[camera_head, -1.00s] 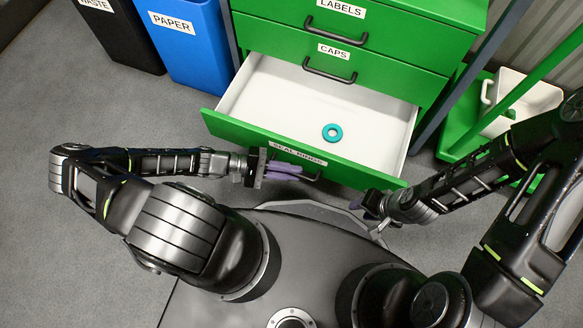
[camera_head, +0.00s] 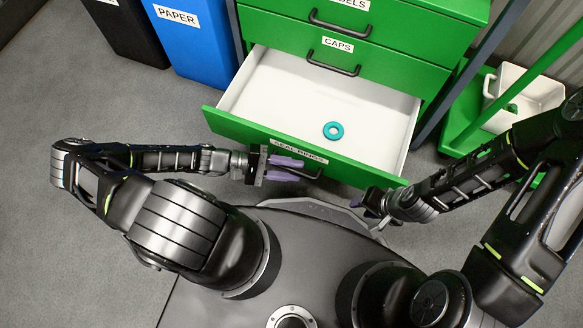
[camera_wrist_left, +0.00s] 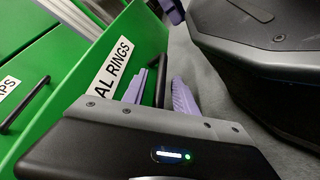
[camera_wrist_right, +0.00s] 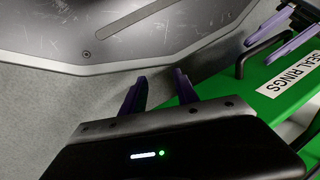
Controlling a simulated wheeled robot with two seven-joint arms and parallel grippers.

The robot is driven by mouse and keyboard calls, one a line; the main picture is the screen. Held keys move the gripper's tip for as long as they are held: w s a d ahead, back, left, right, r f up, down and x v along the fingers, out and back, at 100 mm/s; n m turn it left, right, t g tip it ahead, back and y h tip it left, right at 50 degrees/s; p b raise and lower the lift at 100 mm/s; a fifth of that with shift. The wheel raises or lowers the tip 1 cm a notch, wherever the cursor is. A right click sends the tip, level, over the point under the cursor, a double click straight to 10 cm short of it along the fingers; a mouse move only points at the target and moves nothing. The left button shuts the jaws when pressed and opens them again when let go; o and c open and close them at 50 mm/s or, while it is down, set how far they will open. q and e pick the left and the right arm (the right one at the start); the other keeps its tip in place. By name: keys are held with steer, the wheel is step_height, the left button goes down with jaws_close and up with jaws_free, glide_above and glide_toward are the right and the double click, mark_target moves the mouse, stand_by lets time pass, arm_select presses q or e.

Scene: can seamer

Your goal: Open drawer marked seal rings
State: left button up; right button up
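The green drawer marked SEAL RINGS (camera_head: 235,125) is pulled well out of the green cabinet, showing its white inside. Its label (camera_head: 299,151) also shows, cut off, in the left wrist view (camera_wrist_left: 114,70). A teal ring (camera_head: 333,130) lies inside. My left gripper (camera_head: 285,169) is at the drawer front, fingers apart. In the left wrist view the dark drawer handle (camera_wrist_left: 161,78) lies between or just beyond the fingers; contact is unclear. My right gripper (camera_head: 368,202) is open and empty near the drawer's right front corner; its separated fingers show in the right wrist view (camera_wrist_right: 160,92).
A closed CAPS drawer (camera_head: 400,72) sits above the open one, with a labels drawer higher up. A blue PAPER bin (camera_head: 195,45) and a black bin (camera_head: 125,35) stand at the left. My base is close to the drawer front.

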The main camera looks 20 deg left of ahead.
arm_select(q)
steer(key=p+v, duration=0.1)
steer(key=v, duration=0.6)
steer(key=shift+a+p, duration=0.3)
steer(key=shift+a, duration=0.05)
steer(key=shift+r, duration=0.1)
